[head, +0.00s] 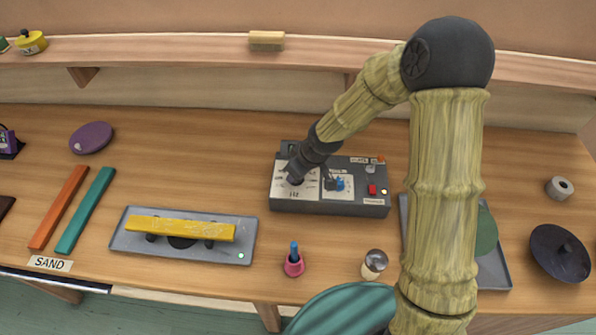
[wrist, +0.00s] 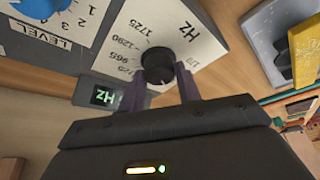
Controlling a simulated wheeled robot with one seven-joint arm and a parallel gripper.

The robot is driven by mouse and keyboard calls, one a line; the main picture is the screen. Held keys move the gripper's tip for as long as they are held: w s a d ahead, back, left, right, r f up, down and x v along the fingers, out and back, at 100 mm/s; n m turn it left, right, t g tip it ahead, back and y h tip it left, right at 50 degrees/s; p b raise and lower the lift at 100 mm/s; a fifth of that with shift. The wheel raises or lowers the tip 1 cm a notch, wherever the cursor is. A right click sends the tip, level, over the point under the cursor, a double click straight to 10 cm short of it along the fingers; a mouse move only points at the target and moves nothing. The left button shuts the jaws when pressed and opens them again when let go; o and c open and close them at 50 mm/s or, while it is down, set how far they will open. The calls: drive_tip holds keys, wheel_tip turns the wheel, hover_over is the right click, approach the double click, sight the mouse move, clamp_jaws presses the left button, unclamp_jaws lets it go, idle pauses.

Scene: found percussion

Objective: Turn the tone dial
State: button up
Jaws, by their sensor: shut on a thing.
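The tone dial (wrist: 157,62) is a dark round knob on a white plate marked HZ, with numbers such as 965, 1290 and 1725 around it. In the wrist view, my gripper (wrist: 161,78) has a finger on each side of the dial and is shut on it. In the head view, my gripper (head: 295,179) reaches down onto the left part of the grey control box (head: 330,207) and mostly hides the dial.
A blue level knob (head: 340,184) and a red button (head: 372,189) sit right of the dial. A grey tray (head: 120,243) with a yellow bar (head: 180,228) lies left. A pink pot (head: 294,266) and a round-topped object (head: 374,262) stand in front.

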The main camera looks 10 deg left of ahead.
drive_tip(key=o, duration=1)
drive_tip(key=shift+c, duration=0.2)
drive_tip(key=shift+r, duration=0.1)
drive_tip(key=p+v, duration=0.2)
drive_tip(key=v, duration=1.5)
drive_tip(key=shift+r, duration=0.15)
